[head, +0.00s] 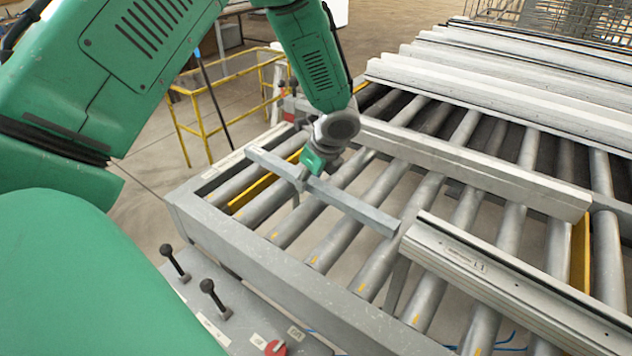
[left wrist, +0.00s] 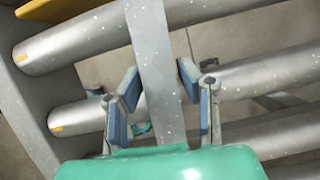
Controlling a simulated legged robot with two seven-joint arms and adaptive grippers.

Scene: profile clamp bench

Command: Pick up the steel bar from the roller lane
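The steel bar (head: 352,207) is a long, narrow grey piece. It lies at a slant across the near left part of the roller lane (head: 262,285). My left gripper (head: 308,172) is over the bar, left of its middle. In the left wrist view the bar (left wrist: 153,55) runs between the two blue-padded fingers of my left gripper (left wrist: 158,68). The fingers are apart, with small gaps showing beside the bar, so the gripper looks open around it. The arm partly hides the bar in the head view. My right gripper is not in view.
A long profile (head: 470,167) lies behind the bar, and another labelled profile (head: 500,278) is at the right front. More pale profiles (head: 510,95) are stacked farther back. Two black levers (head: 213,298) and a red knob (head: 275,347) are at the lane's front. A yellow railing (head: 205,125) stands behind.

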